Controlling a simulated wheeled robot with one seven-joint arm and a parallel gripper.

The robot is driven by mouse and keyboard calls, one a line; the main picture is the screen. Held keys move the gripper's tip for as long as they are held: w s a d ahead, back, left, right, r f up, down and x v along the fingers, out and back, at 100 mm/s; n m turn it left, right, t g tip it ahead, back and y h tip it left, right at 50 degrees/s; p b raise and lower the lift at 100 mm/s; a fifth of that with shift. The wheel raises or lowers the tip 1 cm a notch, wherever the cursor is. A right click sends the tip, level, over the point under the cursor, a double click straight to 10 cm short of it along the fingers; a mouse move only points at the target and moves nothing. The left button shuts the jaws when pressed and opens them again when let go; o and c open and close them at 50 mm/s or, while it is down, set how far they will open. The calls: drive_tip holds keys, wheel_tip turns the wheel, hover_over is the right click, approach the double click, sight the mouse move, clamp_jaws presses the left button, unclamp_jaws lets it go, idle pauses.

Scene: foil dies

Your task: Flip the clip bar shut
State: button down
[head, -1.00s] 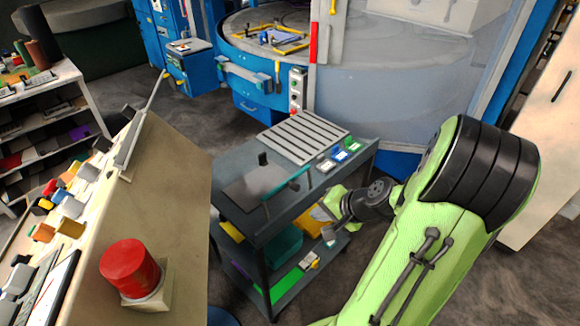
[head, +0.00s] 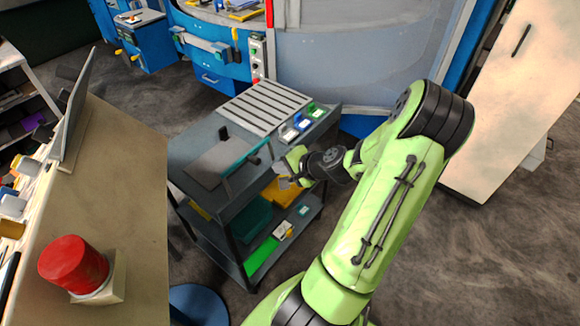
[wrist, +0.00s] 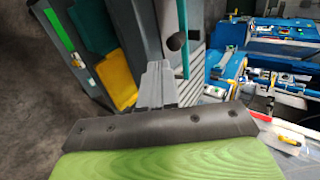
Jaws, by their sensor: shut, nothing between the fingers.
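The clip bar appears to be the teal bar (head: 240,164) along the near right edge of a flat grey plate (head: 205,168) on the cart's top. It seems raised off the plate, though its exact angle is unclear. A dark knob shows near it. My gripper (head: 285,182) is beside the cart's right long side, to the right of the bar. In the wrist view its grey fingers (wrist: 160,82) are together and empty, apart from the bar and knob.
A bench with a red beacon (head: 74,263) stands left. Open floor lies right of the cart.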

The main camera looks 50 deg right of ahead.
sight(258, 163)
drive_tip(key=w, duration=0.2)
drive_tip(key=w+f, duration=0.1)
drive_tip(key=w, duration=0.1)
drive_tip(key=w+f, duration=0.1)
drive_tip(key=w, duration=0.1)
drive_tip(key=shift+w+a+f, duration=0.1)
drive_tip(key=shift+f, duration=0.1)
drive_tip(key=shift+r, duration=0.1)
